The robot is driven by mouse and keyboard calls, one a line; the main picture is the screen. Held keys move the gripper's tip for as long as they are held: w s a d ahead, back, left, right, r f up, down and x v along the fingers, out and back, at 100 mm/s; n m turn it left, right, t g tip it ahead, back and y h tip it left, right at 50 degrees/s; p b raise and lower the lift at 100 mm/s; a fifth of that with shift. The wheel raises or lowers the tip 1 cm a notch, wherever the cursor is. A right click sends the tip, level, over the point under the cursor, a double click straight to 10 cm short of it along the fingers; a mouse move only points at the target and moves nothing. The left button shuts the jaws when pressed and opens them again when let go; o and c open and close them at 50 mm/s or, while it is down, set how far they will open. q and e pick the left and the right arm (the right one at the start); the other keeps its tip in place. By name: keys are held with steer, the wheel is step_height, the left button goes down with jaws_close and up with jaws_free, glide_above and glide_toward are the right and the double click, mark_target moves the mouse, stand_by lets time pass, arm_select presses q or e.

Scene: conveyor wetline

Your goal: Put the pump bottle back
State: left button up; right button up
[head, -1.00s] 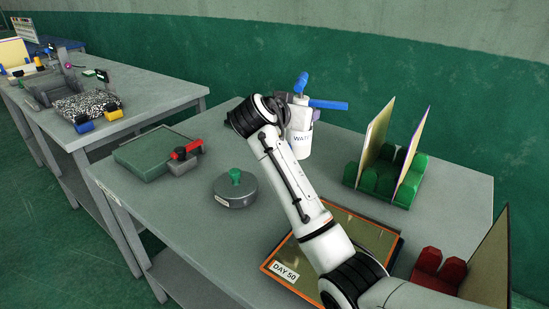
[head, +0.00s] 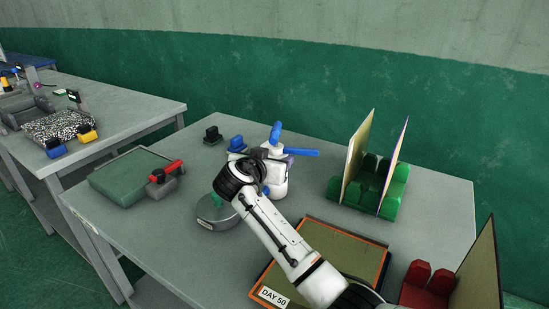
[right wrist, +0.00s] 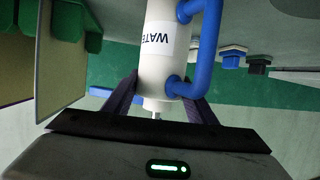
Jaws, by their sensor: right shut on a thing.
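The pump bottle (head: 279,172) is white with a blue pump top and blue spout. It stands about upright in the head view, behind the lidded pot and left of the green rack. My right gripper (right wrist: 160,104) is shut on the bottle, which also shows in the right wrist view (right wrist: 158,70), upside down there, with part of its WATER label readable. A dark finger lies on each side of it. In the head view my right wrist covers part of the bottle. I cannot tell whether its base touches the table. My left gripper is out of view.
A lidded pot (head: 216,211) and a green box (head: 132,175) with a red-handled tool (head: 164,178) are at left. Blue (head: 237,143) and black (head: 212,135) blocks stand behind. The green rack (head: 386,198) holds upright panels; an orange-framed tray (head: 385,262) lies in front.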

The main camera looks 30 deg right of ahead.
steer(key=shift+f+b, duration=0.15)
steer(key=shift+b, duration=0.15)
steer(key=o, duration=1.4)
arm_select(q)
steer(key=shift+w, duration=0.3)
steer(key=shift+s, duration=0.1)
arm_select(e)
steer(key=shift+r+p, duration=0.35)
steer(key=shift+p, duration=0.1)
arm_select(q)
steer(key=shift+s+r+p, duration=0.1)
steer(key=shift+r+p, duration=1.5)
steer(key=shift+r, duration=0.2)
arm_select(e)
steer(key=shift+v, duration=6)
